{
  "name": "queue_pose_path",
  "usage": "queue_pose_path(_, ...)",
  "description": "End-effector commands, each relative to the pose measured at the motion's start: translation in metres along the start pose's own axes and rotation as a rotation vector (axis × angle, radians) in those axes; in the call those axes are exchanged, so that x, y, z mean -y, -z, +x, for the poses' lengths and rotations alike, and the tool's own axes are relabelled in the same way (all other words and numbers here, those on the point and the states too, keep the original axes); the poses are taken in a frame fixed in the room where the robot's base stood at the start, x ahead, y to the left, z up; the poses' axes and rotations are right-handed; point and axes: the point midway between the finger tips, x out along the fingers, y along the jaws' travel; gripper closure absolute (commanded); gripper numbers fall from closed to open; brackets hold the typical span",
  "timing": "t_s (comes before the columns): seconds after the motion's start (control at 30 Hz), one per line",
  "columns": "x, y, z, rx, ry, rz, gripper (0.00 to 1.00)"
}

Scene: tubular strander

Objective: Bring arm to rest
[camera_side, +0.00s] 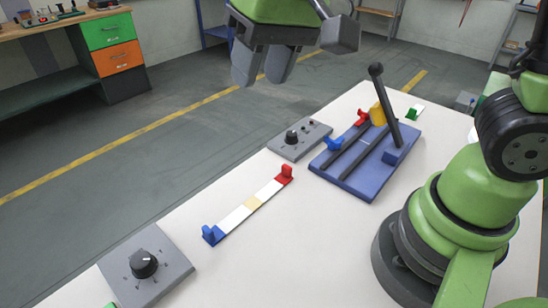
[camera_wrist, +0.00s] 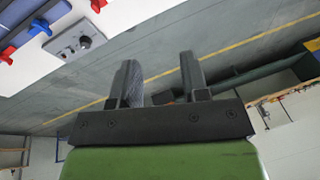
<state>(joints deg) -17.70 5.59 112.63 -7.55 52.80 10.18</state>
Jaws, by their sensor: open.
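My gripper (camera_side: 264,66) is at the top of the side view, raised above the level of the table (camera_side: 262,262). Its two grey fingers point down and are apart, with nothing between them. The gripper touches nothing that I can see.
A blue lever fixture (camera_side: 350,180) with a black handle stands on the table. A grey knob box (camera_side: 299,139), a coloured strip (camera_side: 250,205) and a larger dial box (camera_side: 146,266) lie nearer. A workbench (camera_side: 100,45) stands at the back left.

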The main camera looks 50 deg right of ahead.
Motion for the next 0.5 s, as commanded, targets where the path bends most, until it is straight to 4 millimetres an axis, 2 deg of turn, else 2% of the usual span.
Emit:
queue_pose_path(0.03, -0.012, -0.006, -0.019, -0.043, 0.02, 0.023, 0.58)
queue_pose_path(0.2, -0.046, -0.039, -0.06, -0.168, 0.07, 0.081, 0.58)
queue_pose_path(0.33, -0.065, -0.066, -0.076, -0.257, 0.094, 0.114, 0.58)
queue_pose_path(0.5, -0.078, -0.09, -0.081, -0.334, 0.11, 0.139, 0.58)
